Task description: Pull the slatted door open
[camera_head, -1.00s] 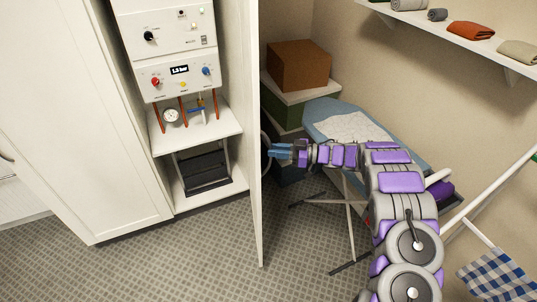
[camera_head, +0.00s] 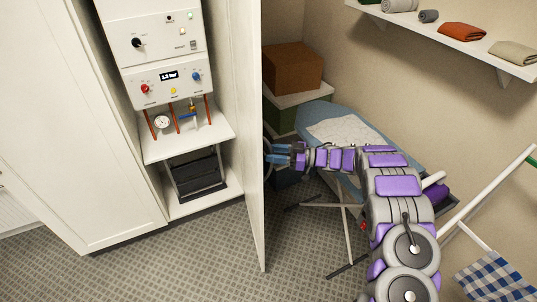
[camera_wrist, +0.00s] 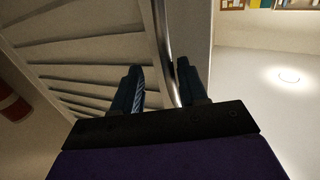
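The slatted door (camera_head: 250,120) stands swung well out from the white cupboard and shows nearly edge-on in the body view. In the wrist view its pale slats (camera_wrist: 85,50) fill the upper left. Its curved metal handle (camera_wrist: 161,30) runs down between the two fingers of my gripper (camera_wrist: 160,84). The fingers are apart, with a gap between the left finger and the handle. The handle is close to the right finger; I cannot tell whether they touch. In the body view my gripper (camera_head: 280,155) is on the door's right side, its fingers spread.
The open cupboard holds a white boiler (camera_head: 165,80) with pipes. An ironing board (camera_head: 405,160) and stacked boxes (camera_head: 292,68) stand behind my arm. A shelf (camera_head: 440,35) is on the right wall, above a drying rack (camera_head: 490,190). Floor (camera_head: 190,255) before the cupboard is clear.

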